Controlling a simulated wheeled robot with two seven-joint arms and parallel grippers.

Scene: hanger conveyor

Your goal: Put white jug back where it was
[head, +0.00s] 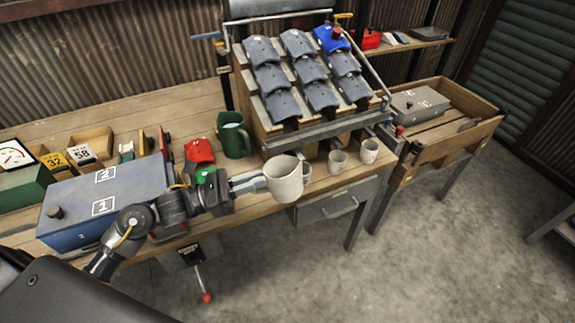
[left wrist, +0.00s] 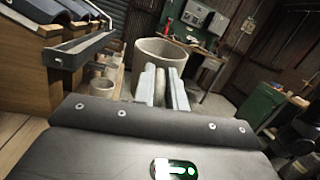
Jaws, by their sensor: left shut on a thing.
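The white jug (head: 286,180) is off-white with a handle on its right side in the head view. It is upright and in front of the bench's front edge area. My left gripper (head: 262,182) is shut on the jug's left side. In the left wrist view the fingers (left wrist: 162,88) reach to the jug (left wrist: 160,60), whose open rim faces up. Whether the jug's base touches anything is hard to tell. My right gripper is not in view.
A dark green jug (head: 233,138) stands left of the tiled rack (head: 300,75). Two small whitish cups (head: 338,162) (head: 369,151) stand right of the held jug. A blue box (head: 105,200) and a red object (head: 199,151) are on the wooden bench (head: 90,107).

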